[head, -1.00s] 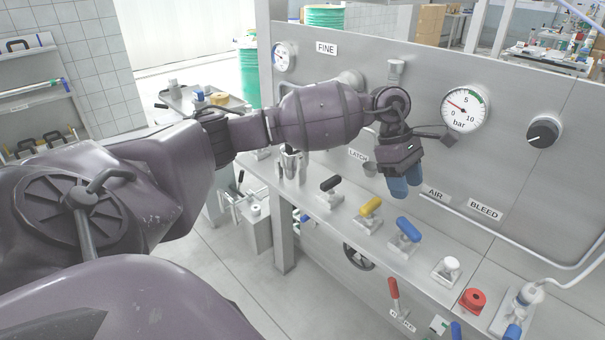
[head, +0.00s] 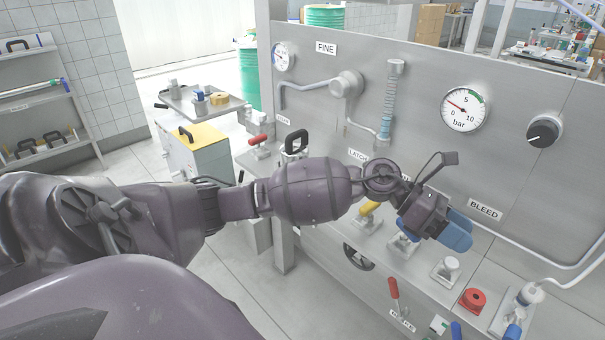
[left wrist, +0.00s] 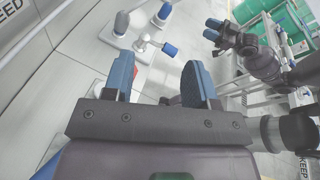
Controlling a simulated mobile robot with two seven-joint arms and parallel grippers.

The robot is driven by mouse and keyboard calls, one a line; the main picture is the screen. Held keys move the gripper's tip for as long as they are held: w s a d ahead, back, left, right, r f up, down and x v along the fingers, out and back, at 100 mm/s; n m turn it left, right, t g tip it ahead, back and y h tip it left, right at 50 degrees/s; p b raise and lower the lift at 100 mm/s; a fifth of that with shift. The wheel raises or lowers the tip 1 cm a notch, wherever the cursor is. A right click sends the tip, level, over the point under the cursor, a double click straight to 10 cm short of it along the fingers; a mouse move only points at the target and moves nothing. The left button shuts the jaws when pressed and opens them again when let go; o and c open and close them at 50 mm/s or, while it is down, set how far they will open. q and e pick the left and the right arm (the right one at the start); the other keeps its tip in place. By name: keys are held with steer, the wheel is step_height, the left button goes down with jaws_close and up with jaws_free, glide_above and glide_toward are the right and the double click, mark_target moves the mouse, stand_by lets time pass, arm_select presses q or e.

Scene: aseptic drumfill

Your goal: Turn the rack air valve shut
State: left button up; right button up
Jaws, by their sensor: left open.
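My left gripper (head: 458,230) is open and empty, in front of the panel just below the BLEED label (head: 485,209). It also shows in the left wrist view (left wrist: 158,82), its two blue fingers apart with nothing between them. The AIR label is hidden behind my left arm. In the left wrist view, a blue-tipped handle (left wrist: 170,49) stands beyond the fingertips; I cannot tell which valve it is. A second dark gripper with blue fingers (left wrist: 213,29), apparently my right, is small there.
On the ledge are a yellow handle (head: 369,208), a white-topped fitting (head: 446,268) and a red knob (head: 473,300). A red lever (head: 394,288) hangs on the front. A bar gauge (head: 465,109) and black dial (head: 544,131) are on the panel.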

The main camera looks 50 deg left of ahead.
arm_select(q)
steer(key=s+a+f+m+t+y, duration=0.4)
steer(key=a+m+t+y, duration=0.25)
steer(key=m, duration=1.15)
steer(key=s+a+f+m+t+y, duration=0.35)
steer(key=a+m+t+y, duration=0.35)
steer(key=m, duration=1)
steer(key=s+a+f+n+g+y, duration=0.2)
steer(key=s+f+n+g, duration=0.6)
steer(key=s+f, duration=0.5)
steer(key=shift+s+a+n+y, duration=0.25)
steer(key=shift+s+y, duration=0.2)
steer(key=shift+s, duration=0.45)
steer(key=shift+o, duration=0.2)
